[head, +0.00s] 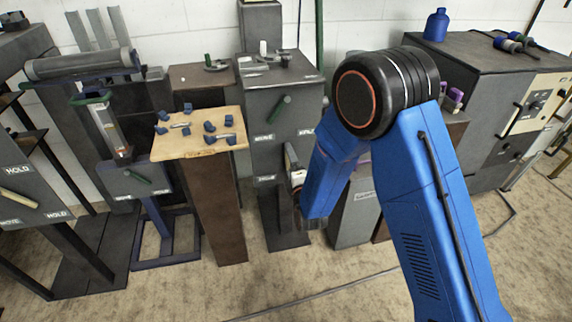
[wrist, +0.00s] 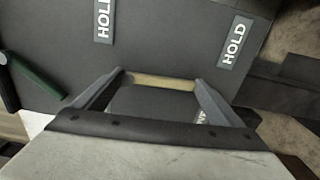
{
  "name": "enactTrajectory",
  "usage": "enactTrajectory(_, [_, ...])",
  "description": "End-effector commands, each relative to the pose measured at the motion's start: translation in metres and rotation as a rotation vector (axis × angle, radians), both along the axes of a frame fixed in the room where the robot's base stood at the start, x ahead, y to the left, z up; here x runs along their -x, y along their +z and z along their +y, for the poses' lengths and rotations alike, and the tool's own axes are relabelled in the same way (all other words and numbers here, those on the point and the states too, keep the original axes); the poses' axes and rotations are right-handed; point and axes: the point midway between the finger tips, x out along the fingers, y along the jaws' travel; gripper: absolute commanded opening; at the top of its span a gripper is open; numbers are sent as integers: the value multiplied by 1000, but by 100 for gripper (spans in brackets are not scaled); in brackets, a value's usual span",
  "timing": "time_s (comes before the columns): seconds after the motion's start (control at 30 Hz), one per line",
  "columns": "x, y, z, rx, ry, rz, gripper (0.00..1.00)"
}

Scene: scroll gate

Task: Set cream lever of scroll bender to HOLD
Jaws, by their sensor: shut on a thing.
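In the wrist view, my gripper (wrist: 158,77) is shut on the cream lever (wrist: 163,83), a pale bar lying across between its two fingertips. The lever is in front of a dark grey panel (wrist: 170,30). One HOLD label (wrist: 103,18) is above and left of the lever, and another HOLD label (wrist: 237,42) is to its right. A third label (wrist: 202,117) is mostly hidden behind the right finger. In the head view, my gripper is at the front of the middle grey cabinet (head: 262,155), partly hidden by my blue arm. The lever cannot be made out there.
A green lever (head: 279,106) is higher on the same cabinet; it also shows in the wrist view (wrist: 35,75). Left of it stands a wooden-topped stand (head: 203,150) with several blue pieces. Another cream lever (head: 18,199) is on the far-left machine. Floor in front is open.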

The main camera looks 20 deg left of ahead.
Motion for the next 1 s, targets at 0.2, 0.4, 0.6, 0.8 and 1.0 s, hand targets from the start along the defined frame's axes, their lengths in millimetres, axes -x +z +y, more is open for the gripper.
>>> enactTrajectory(0.2, [-4, 1, -8, 171, 2, -102, 50])
enactTrajectory(0.4, [-8, 4, -15, 307, 1, -186, 50])
enactTrajectory(0.6, [-11, 7, -19, 407, 2, -246, 50])
enactTrajectory(0.8, [-12, 9, -21, 465, 3, -282, 50])
enactTrajectory(1.0, [-12, 9, -22, 489, 3, -296, 50])
